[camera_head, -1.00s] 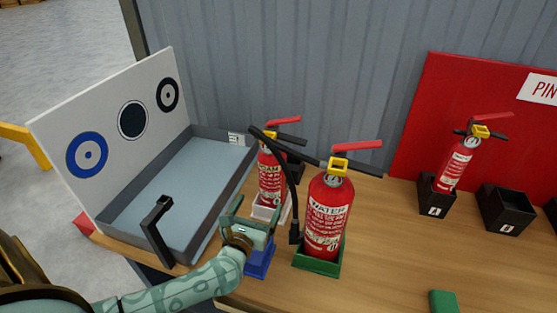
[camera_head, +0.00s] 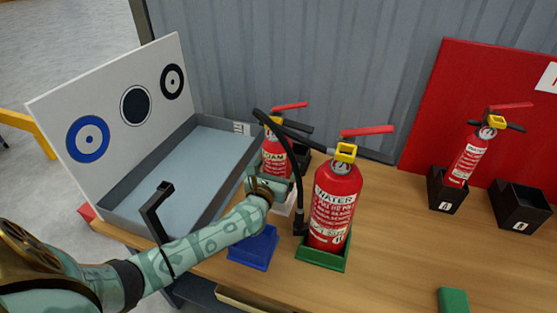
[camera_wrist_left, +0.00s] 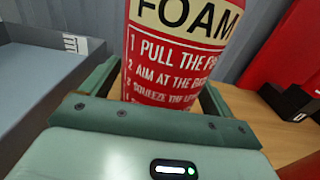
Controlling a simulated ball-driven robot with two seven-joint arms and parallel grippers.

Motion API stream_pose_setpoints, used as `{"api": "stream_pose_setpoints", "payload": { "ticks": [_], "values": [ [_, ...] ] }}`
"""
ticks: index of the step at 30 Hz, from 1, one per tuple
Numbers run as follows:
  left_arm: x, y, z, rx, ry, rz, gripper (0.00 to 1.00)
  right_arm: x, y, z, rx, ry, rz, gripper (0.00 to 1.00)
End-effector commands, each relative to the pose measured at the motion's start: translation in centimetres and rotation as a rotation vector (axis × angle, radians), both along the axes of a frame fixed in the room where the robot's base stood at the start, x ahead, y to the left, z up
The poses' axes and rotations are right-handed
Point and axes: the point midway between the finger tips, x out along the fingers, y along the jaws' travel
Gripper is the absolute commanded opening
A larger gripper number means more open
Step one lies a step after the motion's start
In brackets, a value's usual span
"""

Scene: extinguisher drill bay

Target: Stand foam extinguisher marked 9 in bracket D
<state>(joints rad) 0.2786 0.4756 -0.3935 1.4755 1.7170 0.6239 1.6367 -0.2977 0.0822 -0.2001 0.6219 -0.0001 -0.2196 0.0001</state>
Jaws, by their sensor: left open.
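In the wrist view, the fingers (camera_wrist_left: 158,95) lie either side of the body, with no clear grip. Two black brackets (camera_head: 446,192) (camera_head: 518,206) stand at right; their letters are too small to read. My right gripper is out of view.
The water extinguisher (camera_head: 332,205) stands in a green holder (camera_head: 322,256) close right of my left gripper. An empty blue holder (camera_head: 254,247) is in front. A grey tray (camera_head: 125,205) with a target board is left. A small extinguisher (camera_head: 467,158) occupies the left black bracket.

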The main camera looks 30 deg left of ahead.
Motion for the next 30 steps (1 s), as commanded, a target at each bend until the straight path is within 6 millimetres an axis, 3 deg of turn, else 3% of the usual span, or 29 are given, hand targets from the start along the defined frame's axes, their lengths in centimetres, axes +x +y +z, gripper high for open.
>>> {"api": "stream_pose_setpoints", "payload": {
  "ticks": [6,12,13,30],
  "values": [
    [0.0,0.0,0.0,0.0,0.0,0.0,0.87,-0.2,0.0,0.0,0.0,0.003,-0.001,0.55],
    [0.0,0.0,0.0,0.0,0.0,0.0,0.32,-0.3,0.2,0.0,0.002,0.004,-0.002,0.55],
    [0.2,0.0,0.5,0.001,-0.011,0.001,0.27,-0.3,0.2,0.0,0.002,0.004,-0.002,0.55],
    [0.2,0.0,2.6,0.002,-0.013,0.001,0.27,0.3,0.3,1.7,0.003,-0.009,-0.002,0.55]
  ]
}}
